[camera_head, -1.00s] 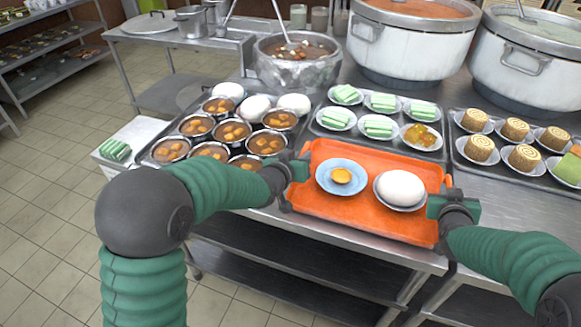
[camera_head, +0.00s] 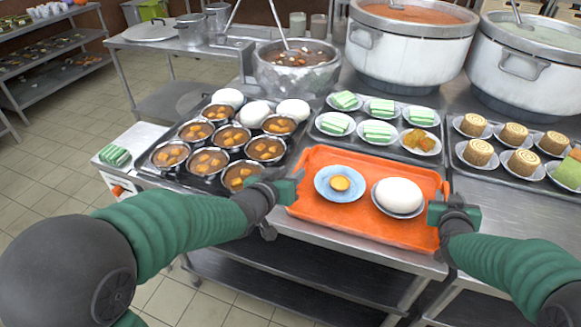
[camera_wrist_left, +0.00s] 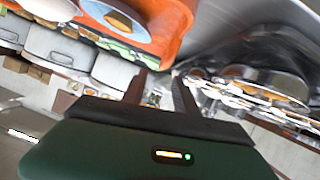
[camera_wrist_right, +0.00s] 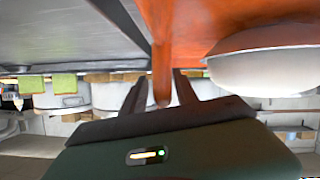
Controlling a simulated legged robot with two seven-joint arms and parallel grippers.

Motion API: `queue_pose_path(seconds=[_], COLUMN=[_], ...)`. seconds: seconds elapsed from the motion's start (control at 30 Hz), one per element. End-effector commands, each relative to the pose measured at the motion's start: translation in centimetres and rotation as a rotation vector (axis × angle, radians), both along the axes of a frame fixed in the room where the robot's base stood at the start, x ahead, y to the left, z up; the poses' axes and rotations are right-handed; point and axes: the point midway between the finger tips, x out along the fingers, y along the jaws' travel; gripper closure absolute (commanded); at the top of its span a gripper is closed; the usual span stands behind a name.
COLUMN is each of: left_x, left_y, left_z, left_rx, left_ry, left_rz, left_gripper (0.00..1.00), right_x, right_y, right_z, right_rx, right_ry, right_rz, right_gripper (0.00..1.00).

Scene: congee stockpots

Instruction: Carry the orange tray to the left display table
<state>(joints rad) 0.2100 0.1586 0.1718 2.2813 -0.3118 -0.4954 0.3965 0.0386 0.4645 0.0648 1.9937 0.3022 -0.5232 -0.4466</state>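The orange tray (camera_head: 355,226) lies on the steel counter's front edge. It holds a blue plate (camera_head: 324,184) with a small yellow item and a plate with a white bun (camera_head: 399,195). My left gripper (camera_head: 296,186) is at the tray's left side; in the left wrist view its fingers are apart, with the tray's rim (camera_wrist_left: 165,42) just beyond them. My right gripper (camera_head: 436,208) is at the right side; in the right wrist view its parted fingers straddle the rim (camera_wrist_right: 162,75), with gaps showing beside it. I cannot tell which table is the left display table.
Bowls on a dark tray (camera_head: 196,187), green-cake plates and roll-cake plates crowd the counter. Large pots (camera_head: 408,50) stand behind. A steel side table (camera_head: 168,38) and a shelf rack (camera_head: 60,62) stand at back left. Tiled floor (camera_head: 60,165) at left is open.

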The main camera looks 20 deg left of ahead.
Motion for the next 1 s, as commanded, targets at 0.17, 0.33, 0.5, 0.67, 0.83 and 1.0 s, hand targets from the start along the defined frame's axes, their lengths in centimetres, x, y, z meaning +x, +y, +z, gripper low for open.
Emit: queue_pose_path(seconds=[0.17, 0.33, 0.5, 0.67, 0.83, 1.0], left_x=[-2.3, -2.7, -2.7, -2.6, -2.6, -2.6], left_y=[0.3, 0.3, 0.3, 0.3, 0.3, 0.3], left_z=[0.9, 1.0, 1.0, 1.0, 1.0, 1.0], left_rx=[0.0, 0.0, 0.0, 0.0, 0.0, 0.0], left_ry=[0.0, 0.002, 0.001, 0.002, 0.002, 0.002], left_rz=[0.001, 0.0, 0.0, 0.0, 0.0, 0.0], left_gripper=[0.65, 0.65, 0.65, 0.65, 0.65, 0.65], right_x=[0.0, -1.4, -5.3, -8.8, -10.7, -11.0], right_y=[0.0, 0.2, 0.7, 1.1, 1.3, 1.3], right_z=[-0.1, 0.6, 2.3, 3.7, 4.3, 4.3], right_rx=[0.0, 0.0, 0.0, 0.0, 0.001, 0.001], right_ry=[0.001, -0.001, -0.004, -0.003, 0.0, 0.002], right_rz=[0.0, 0.001, 0.002, 0.001, 0.0, -0.001], right_gripper=[0.65, 0.65, 0.65, 0.65, 0.65, 0.65])
